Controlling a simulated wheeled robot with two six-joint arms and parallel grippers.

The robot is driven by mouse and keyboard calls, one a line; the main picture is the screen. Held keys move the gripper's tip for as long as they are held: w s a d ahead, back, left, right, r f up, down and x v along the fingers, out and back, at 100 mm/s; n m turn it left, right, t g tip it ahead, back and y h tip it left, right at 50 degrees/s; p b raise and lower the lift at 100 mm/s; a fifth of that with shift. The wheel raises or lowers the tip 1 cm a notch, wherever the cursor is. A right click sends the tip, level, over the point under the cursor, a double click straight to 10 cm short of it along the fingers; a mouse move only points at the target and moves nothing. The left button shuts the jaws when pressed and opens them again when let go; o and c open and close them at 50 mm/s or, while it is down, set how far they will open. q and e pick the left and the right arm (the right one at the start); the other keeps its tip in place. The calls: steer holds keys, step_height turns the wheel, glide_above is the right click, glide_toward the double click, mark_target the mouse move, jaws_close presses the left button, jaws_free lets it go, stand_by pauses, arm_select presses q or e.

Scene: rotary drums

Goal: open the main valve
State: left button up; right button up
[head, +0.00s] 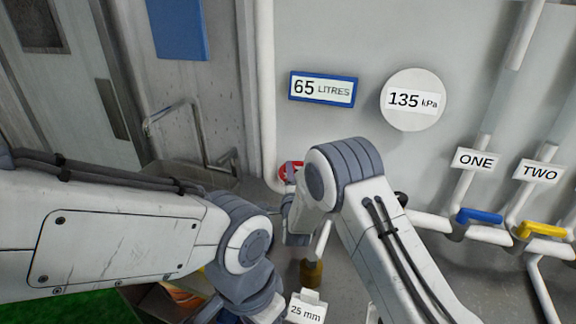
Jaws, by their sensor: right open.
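A red valve part (290,171) shows on the white pipe at the wall, mostly hidden behind my right arm. I cannot tell whether it is the main valve, nor how far it is turned. My right gripper (287,209) is just below the red part, partly covered by its own wrist. It is open, and I cannot see whether it touches anything. My left arm comes in from the left and bends down at the bottom middle. Its gripper is not visible.
Valves with a blue handle (480,215) and a yellow handle (541,229) sit on pipes at right, under signs ONE and TWO. A display (323,88) reads 65 litres; a round gauge (413,99) reads 135 kPa. A brass fitting (311,273) stands below my right gripper.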

steer(key=shift+w+a+p, duration=0.2)
steer(key=shift+w+p, duration=0.1)
steer(key=shift+w, duration=1.2)
jaws_close()
steer(key=n+y+b, duration=0.1)
steer(key=y+b, duration=0.1)
steer(key=b, duration=0.1)
steer(key=n+y+b, duration=0.1)
steer(key=y+b, duration=0.1)
steer(key=shift+s+f+n+g, duration=0.2)
steer(key=shift+s+n+g, duration=0.1)
steer(key=shift+g, duration=0.1)
steer(key=shift+s+a+r+n+g+y+b, duration=0.15)
steer(key=shift+n+g+y+b, duration=0.2)
steer(key=shift+y, duration=0.2)
steer(key=shift+s+a+r+n+g+y+b, duration=0.15)
steer(key=shift+n+g+y, duration=0.1)
steer(key=shift+n+y, duration=0.25)
jaws_free()
steer(key=shift+f, duration=0.1)
steer(key=shift+d, duration=0.1)
